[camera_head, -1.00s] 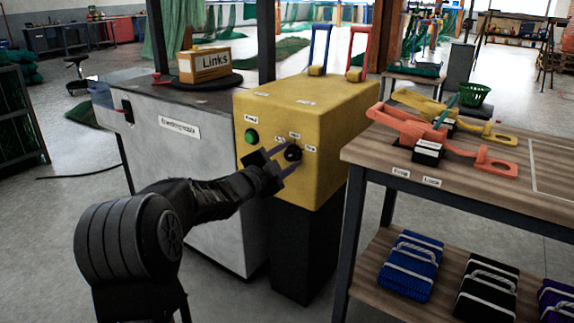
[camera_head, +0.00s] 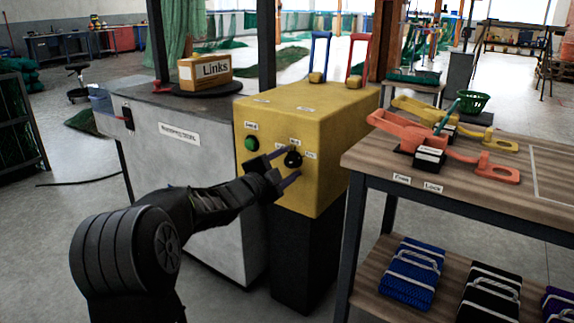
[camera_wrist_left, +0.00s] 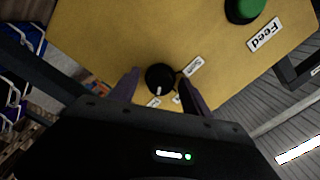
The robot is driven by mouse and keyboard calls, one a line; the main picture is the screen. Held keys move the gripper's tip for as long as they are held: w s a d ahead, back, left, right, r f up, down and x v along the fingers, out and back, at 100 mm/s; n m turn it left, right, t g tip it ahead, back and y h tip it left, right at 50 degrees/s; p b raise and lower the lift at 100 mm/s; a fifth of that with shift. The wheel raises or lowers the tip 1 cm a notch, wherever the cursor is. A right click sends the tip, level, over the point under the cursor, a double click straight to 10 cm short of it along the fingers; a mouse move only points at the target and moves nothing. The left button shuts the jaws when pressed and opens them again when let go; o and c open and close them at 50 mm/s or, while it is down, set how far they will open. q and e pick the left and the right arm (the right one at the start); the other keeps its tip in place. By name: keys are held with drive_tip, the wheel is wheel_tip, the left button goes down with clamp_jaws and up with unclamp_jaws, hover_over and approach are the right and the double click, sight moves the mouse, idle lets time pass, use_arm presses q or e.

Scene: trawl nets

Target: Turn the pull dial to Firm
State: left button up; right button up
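The pull dial (camera_head: 293,159) is a small black knob on the front of the yellow box (camera_head: 309,192). In the left wrist view, the dial (camera_wrist_left: 160,77) has a white mark pointing down, toward the lower labels. My left gripper (camera_head: 291,163) is open, with one finger on each side of the dial. In the left wrist view the left gripper (camera_wrist_left: 158,80) shows a small gap at both sides; whether its tips reach past the dial's face I cannot tell. My right gripper is not in view.
A green button (camera_head: 250,143) is left of the dial; its label reads Feed in the wrist view. Blue (camera_head: 319,52) and red (camera_head: 357,56) handles stand on the box top. A workbench (camera_head: 375,168) with orange and yellow tools stands close at the right. A grey cabinet (camera_head: 205,215) is left.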

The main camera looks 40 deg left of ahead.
use_arm(q)
drive_tip(key=s+p, duration=0.1)
drive_tip(key=s, duration=0.6)
drive_tip(key=shift+s+p, duration=0.4)
drive_tip(key=shift+d, duration=0.1)
